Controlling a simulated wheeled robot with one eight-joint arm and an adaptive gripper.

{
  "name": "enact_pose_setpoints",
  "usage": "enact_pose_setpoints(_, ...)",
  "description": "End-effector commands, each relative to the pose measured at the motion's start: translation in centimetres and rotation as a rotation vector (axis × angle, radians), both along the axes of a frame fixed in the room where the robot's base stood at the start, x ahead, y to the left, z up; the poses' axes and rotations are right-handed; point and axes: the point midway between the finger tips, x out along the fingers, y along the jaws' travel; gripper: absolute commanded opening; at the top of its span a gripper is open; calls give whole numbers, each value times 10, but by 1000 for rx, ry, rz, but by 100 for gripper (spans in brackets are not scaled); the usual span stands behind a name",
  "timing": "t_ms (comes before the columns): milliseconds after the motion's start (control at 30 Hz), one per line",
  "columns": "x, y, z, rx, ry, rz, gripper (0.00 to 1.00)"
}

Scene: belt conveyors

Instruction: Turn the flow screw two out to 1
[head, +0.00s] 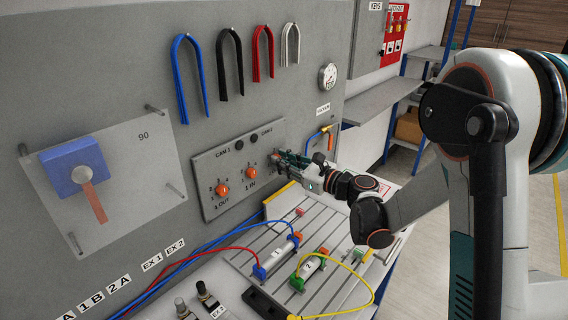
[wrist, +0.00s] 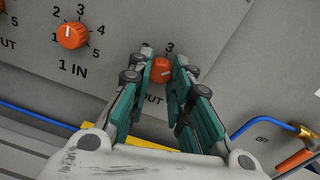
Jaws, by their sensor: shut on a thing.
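The flow screw at my gripper is an orange knob (wrist: 161,70) on the grey valve panel (head: 210,170). A "3" shows above it and a partly covered "OUT" below it in the wrist view. My gripper (wrist: 162,63) has its green fingers on either side of the knob and is shut on it. In the head view my gripper (head: 281,154) reaches the panel's right part and hides most of this knob. The knob's pointer mark and its other scale numbers cannot be read.
Another orange OUT knob (head: 221,189) is further left. A slotted bench (head: 285,235) with cylinders and hoses lies below. A blue hose (wrist: 40,116) runs beneath the panel.

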Motion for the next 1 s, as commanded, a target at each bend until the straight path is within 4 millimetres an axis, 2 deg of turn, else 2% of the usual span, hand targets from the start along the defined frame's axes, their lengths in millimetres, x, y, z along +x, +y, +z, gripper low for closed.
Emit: enact_pose_setpoints(1000,-1,1,0,-680,-684,1,0)
